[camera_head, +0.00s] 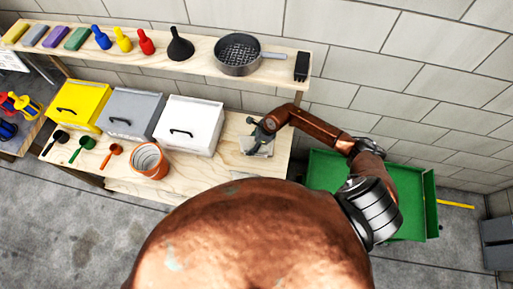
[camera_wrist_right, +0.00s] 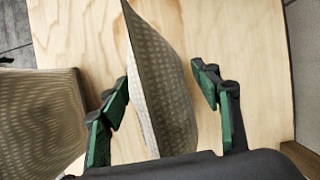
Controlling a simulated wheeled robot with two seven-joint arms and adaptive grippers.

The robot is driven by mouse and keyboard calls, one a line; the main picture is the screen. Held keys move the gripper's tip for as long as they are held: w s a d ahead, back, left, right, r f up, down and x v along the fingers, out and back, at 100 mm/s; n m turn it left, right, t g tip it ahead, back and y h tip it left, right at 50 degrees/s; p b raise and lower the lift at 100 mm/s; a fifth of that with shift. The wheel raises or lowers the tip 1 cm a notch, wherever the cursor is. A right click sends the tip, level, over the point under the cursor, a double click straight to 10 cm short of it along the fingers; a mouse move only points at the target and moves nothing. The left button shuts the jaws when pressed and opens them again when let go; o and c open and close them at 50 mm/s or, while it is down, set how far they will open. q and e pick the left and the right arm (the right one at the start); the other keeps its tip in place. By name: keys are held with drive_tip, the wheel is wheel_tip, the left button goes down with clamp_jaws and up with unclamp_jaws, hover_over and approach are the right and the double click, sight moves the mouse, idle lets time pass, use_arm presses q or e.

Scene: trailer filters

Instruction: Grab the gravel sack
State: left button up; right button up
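The gravel sack, a grey-beige pouch with a dotted pattern, stands on the wooden table between the fingers of my right gripper in the right wrist view (camera_wrist_right: 162,85). In the head view a small grey shape below the gripper appears to be the sack (camera_head: 262,150); the gripper partly covers it. My right gripper (camera_head: 259,133) points down at the table's right end. Its green-padded fingers (camera_wrist_right: 163,98) are apart, one on each side of the sack. A gap shows on the right finger's side; contact on the left side is unclear. My left gripper is not in view.
A white box (camera_head: 189,125), a grey box (camera_head: 131,113) and a yellow box (camera_head: 78,104) stand left of the sack. An orange bucket (camera_head: 149,161) and several scoops are in front. A shelf (camera_head: 210,68) overhangs behind. A green bin (camera_head: 322,170) is at right.

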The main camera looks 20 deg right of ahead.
clamp_jaws()
idle(0.5)
drive_tip(key=shift+w+r, duration=0.15)
